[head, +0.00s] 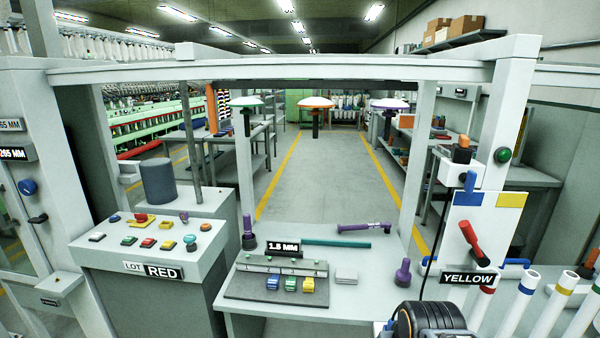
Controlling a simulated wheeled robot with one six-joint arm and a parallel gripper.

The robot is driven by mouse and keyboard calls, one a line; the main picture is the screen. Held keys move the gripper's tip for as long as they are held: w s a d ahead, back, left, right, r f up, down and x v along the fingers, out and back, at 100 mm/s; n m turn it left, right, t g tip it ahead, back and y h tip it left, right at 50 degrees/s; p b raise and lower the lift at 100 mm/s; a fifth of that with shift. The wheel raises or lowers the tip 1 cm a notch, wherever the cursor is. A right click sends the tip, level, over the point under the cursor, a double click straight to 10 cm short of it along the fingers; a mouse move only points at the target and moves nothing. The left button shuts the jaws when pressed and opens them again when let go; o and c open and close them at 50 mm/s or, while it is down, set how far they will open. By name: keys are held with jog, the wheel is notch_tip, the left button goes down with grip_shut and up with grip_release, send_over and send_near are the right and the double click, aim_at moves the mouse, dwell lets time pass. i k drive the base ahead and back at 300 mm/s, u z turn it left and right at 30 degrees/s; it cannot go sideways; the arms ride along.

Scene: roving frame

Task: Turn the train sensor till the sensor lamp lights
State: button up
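What looks like the train sensor is a small orange-and-black unit (461,150) on a white box on the right post of the frame. A blue lever (470,181) hangs at the box's right side, and a black cable runs down from its left. A dark green round lamp (502,155) sits on the post to its right. It looks unlit; I cannot tell whether it is the sensor lamp. The fingers of my gripper do not show. A black ridged body at the bottom right may be part of my arm.
A red handle (470,238) stands out from the white panel above the YELLOW sign (468,279). Striped white tubes (518,300) slant at the lower right. The grey bench (345,262) holds coloured blocks, a purple wrench (364,227) and purple pegs. The RED lot console (150,255) stands left.

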aim_at(461, 152)
jog(key=k, duration=1.3)
jog(key=z, duration=0.8)
jog(key=i, duration=1.7)
jog(key=u, duration=0.55)
